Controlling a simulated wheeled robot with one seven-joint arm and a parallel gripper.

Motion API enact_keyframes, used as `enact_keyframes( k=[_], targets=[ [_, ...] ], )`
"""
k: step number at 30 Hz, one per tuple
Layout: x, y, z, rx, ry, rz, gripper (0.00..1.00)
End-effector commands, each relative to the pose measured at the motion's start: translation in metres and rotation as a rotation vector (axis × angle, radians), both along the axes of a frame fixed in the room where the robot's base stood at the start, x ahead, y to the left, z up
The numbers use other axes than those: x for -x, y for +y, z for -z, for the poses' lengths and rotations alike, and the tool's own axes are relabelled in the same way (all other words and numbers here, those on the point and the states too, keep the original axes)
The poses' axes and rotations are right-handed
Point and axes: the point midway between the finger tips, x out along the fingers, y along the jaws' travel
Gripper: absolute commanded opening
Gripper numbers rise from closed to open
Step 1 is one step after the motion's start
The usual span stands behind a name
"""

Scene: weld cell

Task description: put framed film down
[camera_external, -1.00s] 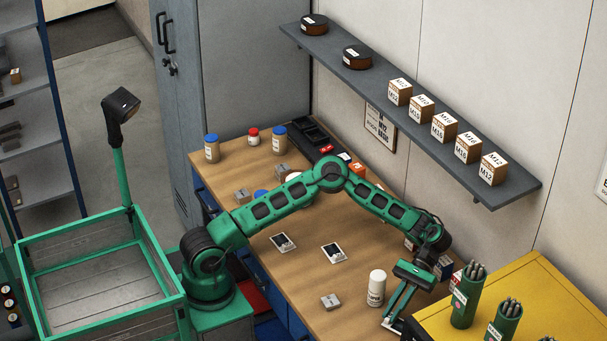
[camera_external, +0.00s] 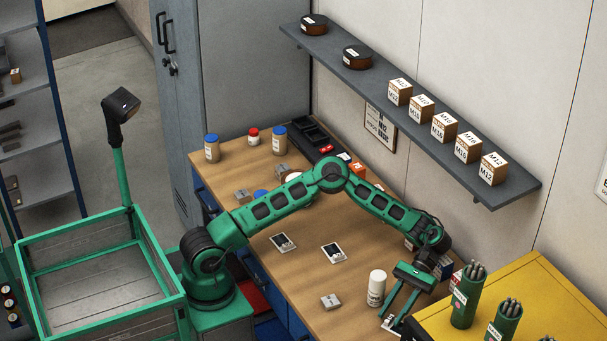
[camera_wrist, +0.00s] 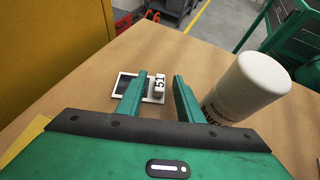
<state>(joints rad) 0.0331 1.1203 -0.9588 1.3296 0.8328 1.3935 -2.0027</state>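A framed film (camera_wrist: 124,86), a dark square in a white frame with a small white block marked "51" on it, lies on the wooden bench in the wrist view. It shows partly at the bench's front right in the external view (camera_external: 388,322). My gripper (camera_wrist: 160,76) points down at it with its two green fingers spread. The block shows in the gap between the fingers, and I see no grip on it. The left finger hides part of the frame. Two similar framed films, left (camera_external: 283,243) and right (camera_external: 333,253), lie mid-bench.
A white capped bottle (camera_external: 376,290) stands close to my gripper; it is large at right in the wrist view (camera_wrist: 250,85). A yellow cabinet (camera_external: 520,285) with green rod holders (camera_external: 467,300) borders the right. A grey block (camera_external: 330,302) lies left of the bottle.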

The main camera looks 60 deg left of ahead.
Motion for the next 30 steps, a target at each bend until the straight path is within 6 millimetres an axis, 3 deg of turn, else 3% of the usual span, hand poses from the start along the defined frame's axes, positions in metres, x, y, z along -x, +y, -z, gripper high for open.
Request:
enact_keyframes(
  k=[18,30],
  targets=[
    [-0.078,0.031,-0.043,0.000,0.001,-0.004,0.33],
    [-0.088,0.036,-0.050,-0.001,0.003,-0.001,0.33]
  ],
)
